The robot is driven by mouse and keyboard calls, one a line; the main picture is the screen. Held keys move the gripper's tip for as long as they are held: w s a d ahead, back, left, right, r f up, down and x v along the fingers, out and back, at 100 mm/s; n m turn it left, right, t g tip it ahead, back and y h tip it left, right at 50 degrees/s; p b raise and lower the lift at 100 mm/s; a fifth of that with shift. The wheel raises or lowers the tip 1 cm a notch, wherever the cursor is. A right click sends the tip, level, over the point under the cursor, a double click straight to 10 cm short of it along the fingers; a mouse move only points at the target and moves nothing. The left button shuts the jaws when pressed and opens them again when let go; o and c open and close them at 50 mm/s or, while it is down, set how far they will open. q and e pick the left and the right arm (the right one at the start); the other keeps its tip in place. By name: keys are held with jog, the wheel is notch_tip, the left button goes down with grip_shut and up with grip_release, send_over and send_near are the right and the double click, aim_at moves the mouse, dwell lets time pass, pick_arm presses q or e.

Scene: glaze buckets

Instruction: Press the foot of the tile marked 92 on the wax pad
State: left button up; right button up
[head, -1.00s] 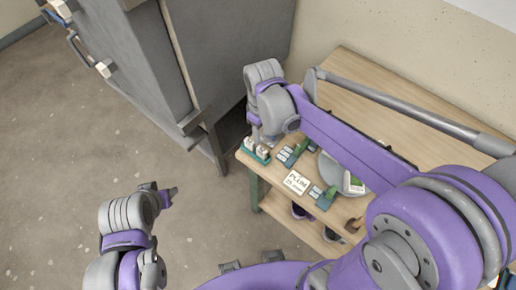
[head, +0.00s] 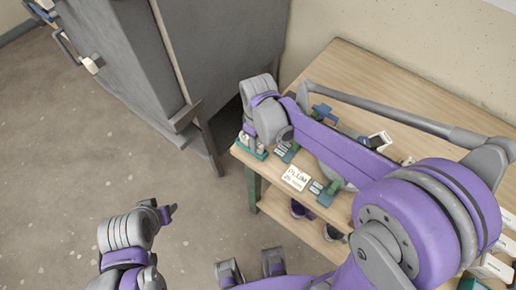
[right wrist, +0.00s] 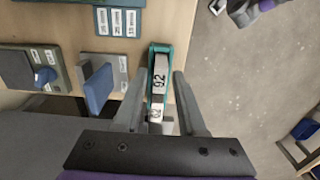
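A pale tile marked 92 (right wrist: 160,76) stands in a narrow teal tray (right wrist: 151,60) in the right wrist view. A second pale piece with a number (right wrist: 155,114) is nearer the gripper in the same tray. My right gripper (right wrist: 162,98) is open, its fingers apart on either side of the tray; I see no grip on the tile. In the head view the right gripper (head: 247,142) is over the teal tray (head: 238,148) at the table's left end and partly hides it. My left gripper (head: 170,212) is over the floor, away from the table. I cannot tell which item is the wax pad.
On the wooden table (head: 350,65) are a PLUM card (head: 296,178), small blue-and-green stands (head: 328,193) and a white-faced block (head: 379,141). Dark cups (head: 301,209) sit on the lower shelf. A grey cabinet (head: 225,50) stands left of the table. The floor at left is clear.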

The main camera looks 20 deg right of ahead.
jog(key=shift+c, duration=0.2)
grip_shut()
pick_arm(q)
jog(key=shift+r, duration=0.1)
pick_arm(e)
jog(key=shift+r, duration=0.15)
jog(key=shift+r+p, duration=2.15)
jog(key=shift+r, duration=1.55)
pick_arm(q)
jog(key=r, duration=0.1)
jog(key=w+r, duration=0.1)
jog(key=r, duration=0.1)
jog(key=w+r, duration=0.1)
jog(key=r, duration=0.1)
jog(key=shift+r, duration=0.2)
jog(key=shift+s, duration=0.15)
